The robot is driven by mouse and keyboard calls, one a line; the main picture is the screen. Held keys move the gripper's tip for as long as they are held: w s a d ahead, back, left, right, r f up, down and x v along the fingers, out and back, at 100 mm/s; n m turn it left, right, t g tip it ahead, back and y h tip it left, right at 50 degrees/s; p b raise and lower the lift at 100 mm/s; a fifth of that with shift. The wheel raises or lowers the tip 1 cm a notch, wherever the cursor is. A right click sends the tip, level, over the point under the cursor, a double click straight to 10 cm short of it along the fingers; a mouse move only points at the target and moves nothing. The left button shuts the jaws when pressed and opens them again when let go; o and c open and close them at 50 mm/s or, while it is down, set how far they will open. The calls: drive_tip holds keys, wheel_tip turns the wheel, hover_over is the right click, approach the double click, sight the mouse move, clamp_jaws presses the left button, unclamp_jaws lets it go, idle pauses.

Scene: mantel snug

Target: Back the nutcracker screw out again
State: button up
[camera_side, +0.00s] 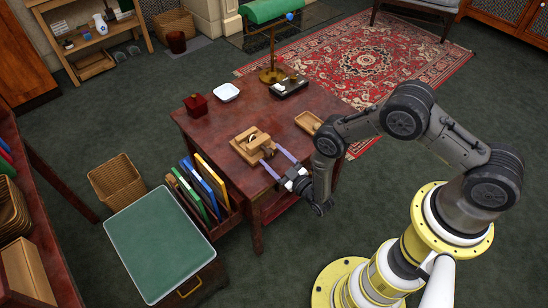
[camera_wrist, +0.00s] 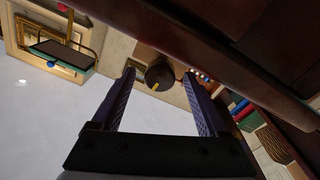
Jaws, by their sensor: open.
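The wooden nutcracker (camera_side: 246,148) sits on the dark red table near its front edge, in the side view. In the wrist view a round dark brown knob with a yellow mark (camera_wrist: 158,76), which looks like the end of its screw, shows between my fingertips. My gripper (camera_side: 271,154) is open, with its two bluish fingers reaching to the nutcracker's right side. In the wrist view my gripper (camera_wrist: 159,73) has one finger on each side of the knob, with gaps visible. How deep the fingers reach past the knob is hard to tell. The screw's shaft is hidden.
On the table (camera_side: 222,125) stand a red box (camera_side: 196,105), a white dish (camera_side: 226,92), a green-shaded lamp (camera_side: 271,73), a black tray (camera_side: 289,86) and a small wooden tray (camera_side: 308,122). A rack of coloured folders (camera_side: 207,187) stands against the table's left front side.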

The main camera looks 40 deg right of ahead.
drive_tip(key=s, duration=1.3)
drive_tip(key=shift+s+a+f, duration=0.15)
drive_tip(key=shift+s+f, duration=0.1)
drive_tip(key=shift+s, duration=0.15)
